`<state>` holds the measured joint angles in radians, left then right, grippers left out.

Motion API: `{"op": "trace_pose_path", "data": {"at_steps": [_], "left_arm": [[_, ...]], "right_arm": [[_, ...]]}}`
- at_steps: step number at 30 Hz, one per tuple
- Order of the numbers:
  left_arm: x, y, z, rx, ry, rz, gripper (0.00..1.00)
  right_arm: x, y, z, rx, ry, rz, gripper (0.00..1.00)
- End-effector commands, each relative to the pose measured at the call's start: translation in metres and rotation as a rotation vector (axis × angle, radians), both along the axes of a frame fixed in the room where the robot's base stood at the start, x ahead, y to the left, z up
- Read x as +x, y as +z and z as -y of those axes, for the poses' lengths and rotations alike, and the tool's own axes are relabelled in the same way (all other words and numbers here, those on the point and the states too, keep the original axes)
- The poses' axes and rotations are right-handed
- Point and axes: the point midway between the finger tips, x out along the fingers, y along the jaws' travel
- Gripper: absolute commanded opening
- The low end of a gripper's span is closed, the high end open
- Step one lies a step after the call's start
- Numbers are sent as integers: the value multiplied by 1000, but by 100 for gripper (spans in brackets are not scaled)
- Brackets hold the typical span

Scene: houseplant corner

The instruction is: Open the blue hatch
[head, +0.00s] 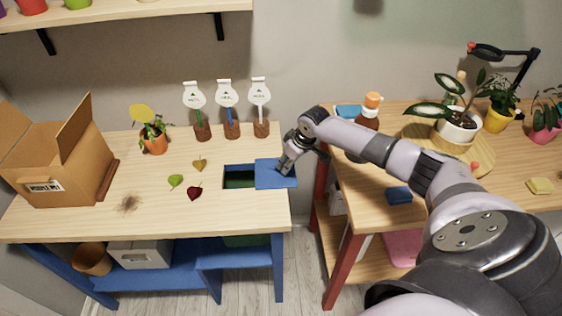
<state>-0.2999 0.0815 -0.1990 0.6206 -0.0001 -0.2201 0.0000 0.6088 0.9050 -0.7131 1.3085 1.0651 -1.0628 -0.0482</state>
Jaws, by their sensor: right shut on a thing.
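The blue hatch (272,179) is a flat blue panel at the right edge of the left wooden table. It sits to the right of a rectangular opening (239,170) in the tabletop, with dark green inside, and covers none of the opening's visible left part. My right gripper (284,168) points down at the hatch's upper right part and is shut on it; the fingertips are small here and the exact grip spot is partly hidden. My left gripper is not in view.
Left table (90,222) holds a cardboard box (60,160), a potted plant (153,138), several labelled stakes and loose leaves. A gap separates it from the right table (360,206), which holds a brown bottle (367,121), plants, a blue sponge (398,195) and a lamp (510,55).

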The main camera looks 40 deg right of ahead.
Motion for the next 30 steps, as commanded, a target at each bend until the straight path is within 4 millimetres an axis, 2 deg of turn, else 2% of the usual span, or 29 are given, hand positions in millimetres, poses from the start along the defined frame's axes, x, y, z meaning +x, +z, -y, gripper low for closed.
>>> {"op": "trace_pose_path", "data": {"at_steps": [2, 3, 11, 23, 26, 30], "left_arm": [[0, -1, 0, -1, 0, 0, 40], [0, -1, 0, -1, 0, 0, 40], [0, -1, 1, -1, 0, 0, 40], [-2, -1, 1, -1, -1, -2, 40], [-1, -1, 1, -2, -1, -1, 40], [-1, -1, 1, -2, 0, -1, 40]], "right_arm": [[2, 0, -5, 8, 5, 5, 0], [2, 0, -5, 9, 5, 5, 24], [2, 0, -5, 7, 5, 5, 41], [0, 6, -2, 6, 3, 5, 42], [-5, 19, -1, 6, 3, 8, 42], [-17, 45, 2, 5, 3, 7, 42]]}}
